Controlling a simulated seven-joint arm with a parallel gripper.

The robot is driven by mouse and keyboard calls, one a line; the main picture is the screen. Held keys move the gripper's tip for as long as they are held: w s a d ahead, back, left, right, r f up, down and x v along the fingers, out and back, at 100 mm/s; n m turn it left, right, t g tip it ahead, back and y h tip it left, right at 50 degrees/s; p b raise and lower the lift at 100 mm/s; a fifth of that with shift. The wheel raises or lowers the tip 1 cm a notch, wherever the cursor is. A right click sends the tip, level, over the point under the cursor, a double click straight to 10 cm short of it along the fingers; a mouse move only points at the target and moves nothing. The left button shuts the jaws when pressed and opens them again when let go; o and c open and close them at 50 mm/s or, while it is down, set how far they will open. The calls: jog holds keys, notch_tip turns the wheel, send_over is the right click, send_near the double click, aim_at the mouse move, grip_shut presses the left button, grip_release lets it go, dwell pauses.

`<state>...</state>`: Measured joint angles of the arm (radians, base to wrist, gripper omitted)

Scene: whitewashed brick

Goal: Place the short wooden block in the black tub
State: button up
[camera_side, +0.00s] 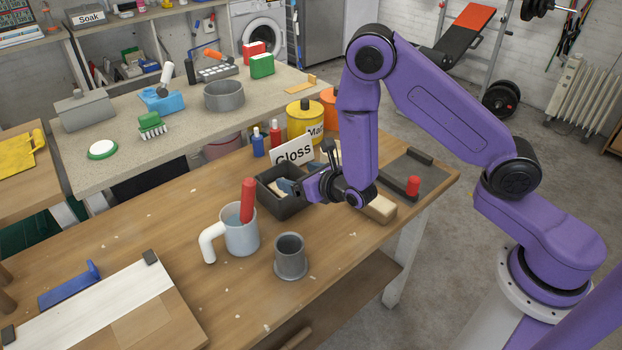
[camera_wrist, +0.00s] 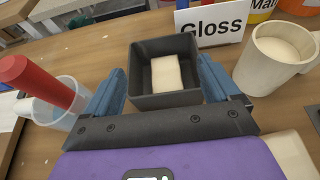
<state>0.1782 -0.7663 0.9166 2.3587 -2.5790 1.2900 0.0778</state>
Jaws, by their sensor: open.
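The black tub (camera_side: 284,207) stands on the wooden bench, and it shows from above in the wrist view (camera_wrist: 167,101). A short pale wooden block (camera_wrist: 167,73) lies inside it on the floor of the tub. In the side view, only a pale bit shows past the tub's rim. My gripper (camera_side: 287,188) is over the tub with its blue fingers spread. In the wrist view, my gripper (camera_wrist: 162,70) has one finger at each side of the tub and nothing between the fingers touching the block.
A "Gloss" sign (camera_side: 293,151) stands behind the tub. A cup (camera_side: 241,236) with a red-handled thing in it and a grey tumbler (camera_side: 290,256) stand in front. Another pale block (camera_side: 381,209) lies to the right under my arm. A cream mug (camera_wrist: 266,63) is right of the tub.

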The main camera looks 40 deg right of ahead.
jog(key=shift+v, duration=2.1)
jog(key=shift+r, duration=0.1)
jog(key=s+d+r+m+g+h, duration=0.4)
jog(key=s+d+r+m+h, duration=0.45)
jog(key=d+r+m, duration=0.45)
jog(key=s+a+m+g+y, duration=0.3)
jog(key=s+m+g+y, duration=0.1)
jog(key=s, duration=0.7)
jog(key=s+a+m+g+y, duration=0.4)
jog(key=s+m+g+y, duration=0.1)
jog(key=s, duration=0.6)
jog(key=shift+s+a+f+m, duration=0.25)
jog(key=shift+a+f+m, duration=0.05)
jog(key=shift+m, duration=0.4)
